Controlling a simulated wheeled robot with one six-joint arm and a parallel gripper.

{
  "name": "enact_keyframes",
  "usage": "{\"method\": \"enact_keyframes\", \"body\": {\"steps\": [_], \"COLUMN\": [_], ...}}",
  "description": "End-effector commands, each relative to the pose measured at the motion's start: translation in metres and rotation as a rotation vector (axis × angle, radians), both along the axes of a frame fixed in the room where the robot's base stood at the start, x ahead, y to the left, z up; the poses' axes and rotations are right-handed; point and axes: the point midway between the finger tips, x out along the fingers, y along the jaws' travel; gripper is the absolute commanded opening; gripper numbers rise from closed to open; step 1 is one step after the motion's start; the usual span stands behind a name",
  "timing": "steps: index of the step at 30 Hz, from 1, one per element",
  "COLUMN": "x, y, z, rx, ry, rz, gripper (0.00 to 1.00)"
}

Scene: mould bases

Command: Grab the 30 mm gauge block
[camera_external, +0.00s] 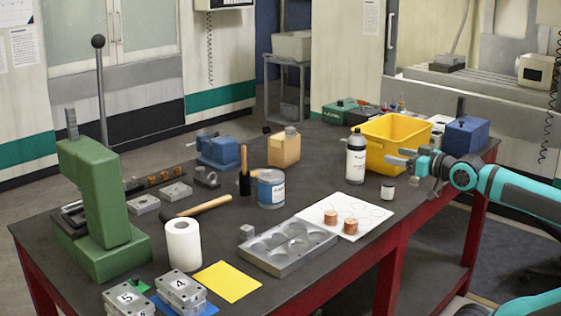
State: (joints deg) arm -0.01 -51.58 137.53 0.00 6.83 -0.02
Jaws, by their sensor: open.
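My gripper (403,158) is at the right side of the table, in front of the yellow bin. It is grey, points left, and its jaws are open with nothing seen between them. No block carries a readable 30 mm mark. A small grey metal block (247,231) sits at the back left corner of the grey tray with round recesses (262,262); I cannot tell whether it is the gauge block. It is well to the left of my gripper and apart from it.
A yellow bin (392,142), a white bottle (355,158) and a small jar (387,189) stand near my gripper. A white sheet (372,212) carries two copper pieces (340,222). A blue tin (271,188), paper roll (183,244) and green press (97,205) stand farther left.

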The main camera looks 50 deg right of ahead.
Motion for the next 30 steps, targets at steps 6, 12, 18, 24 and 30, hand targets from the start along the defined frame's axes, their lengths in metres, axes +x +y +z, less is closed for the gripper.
{"method": "enact_keyframes", "body": {"steps": [6,12,18,24,30], "x": [0.0,0.004,0.025,0.045,0.056], "y": [0.0,-0.005,-0.037,-0.082,-0.127], "z": [0.0,0.0,-0.004,-0.011,-0.017], "rx": [0.0,0.036,0.292,0.664,1.044], "ry": [0.0,0.021,0.143,0.271,0.349], "rz": [0.0,-0.018,-0.139,-0.338,-0.567], "gripper": [0.53,0.53,0.53,0.53,0.53]}}
